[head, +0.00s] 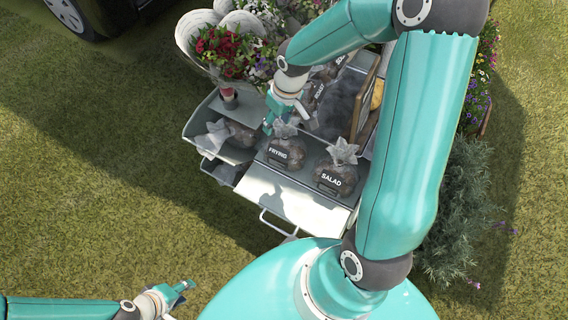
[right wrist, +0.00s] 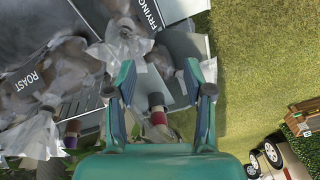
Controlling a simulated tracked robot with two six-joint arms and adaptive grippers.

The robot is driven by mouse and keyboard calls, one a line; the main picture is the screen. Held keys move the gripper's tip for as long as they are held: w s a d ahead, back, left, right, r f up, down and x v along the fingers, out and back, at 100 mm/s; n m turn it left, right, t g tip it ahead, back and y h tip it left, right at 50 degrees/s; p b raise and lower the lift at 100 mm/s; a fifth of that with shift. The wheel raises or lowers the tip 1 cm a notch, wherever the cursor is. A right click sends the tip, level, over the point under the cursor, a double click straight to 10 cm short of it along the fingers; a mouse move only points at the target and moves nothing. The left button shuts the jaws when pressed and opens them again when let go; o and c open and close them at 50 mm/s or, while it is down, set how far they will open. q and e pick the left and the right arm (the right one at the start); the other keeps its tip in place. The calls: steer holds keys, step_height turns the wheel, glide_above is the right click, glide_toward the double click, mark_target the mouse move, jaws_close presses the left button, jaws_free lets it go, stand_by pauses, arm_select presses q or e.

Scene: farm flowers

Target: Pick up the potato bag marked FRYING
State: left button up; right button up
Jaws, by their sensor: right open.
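The bag marked FRYING (head: 286,153) is a clear bag of brown potatoes with a black label and a gathered top. It sits on the grey cart beside the SALAD bag (head: 336,179). My right gripper (head: 284,117) is above the FRYING bag's gathered top, at its back edge. In the right wrist view the FRYING bag's crinkled top (right wrist: 122,42) is just past the tip of the left finger, and my right gripper (right wrist: 163,75) is open. Whether it touches the bag is unclear. My left gripper (head: 180,289) is low over the grass, away from the cart; its opening is too small to judge.
A ROAST bag (right wrist: 40,88) lies close by in the right wrist view. More bags (head: 215,136) sit in a side tray at the left. Flower buckets (head: 228,55) stand behind. My right arm hides part of the cart's right side. Grass at the left is clear.

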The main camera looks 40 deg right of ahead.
steer(key=h+b, duration=0.1)
steer(key=b, duration=0.1)
glide_above(288, 132)
steer(key=s, duration=0.2)
steer(key=f+b, duration=0.1)
steer(key=f, duration=0.2)
steer(key=w+f+b, duration=0.1)
steer(key=f, duration=0.3)
steer(key=w+f+b, duration=0.1)
steer(key=f+b, duration=0.1)
steer(key=f, duration=0.1)
steer(key=shift+f, duration=0.2)
steer(key=shift+w+f+b, duration=0.25)
steer(key=shift+f+b, duration=0.3)
steer(key=shift+f, duration=0.75)
steer(key=shift+w+f+b, duration=0.25)
steer(key=shift+f+b, duration=0.3)
steer(key=shift+f, duration=0.75)
arm_select(q)
step_height(288, 132, down, 10)
steer(key=shift+r, duration=0.15)
arm_select(e)
steer(key=shift+a, duration=0.1)
jaws_close()
steer(key=shift+r, duration=0.1)
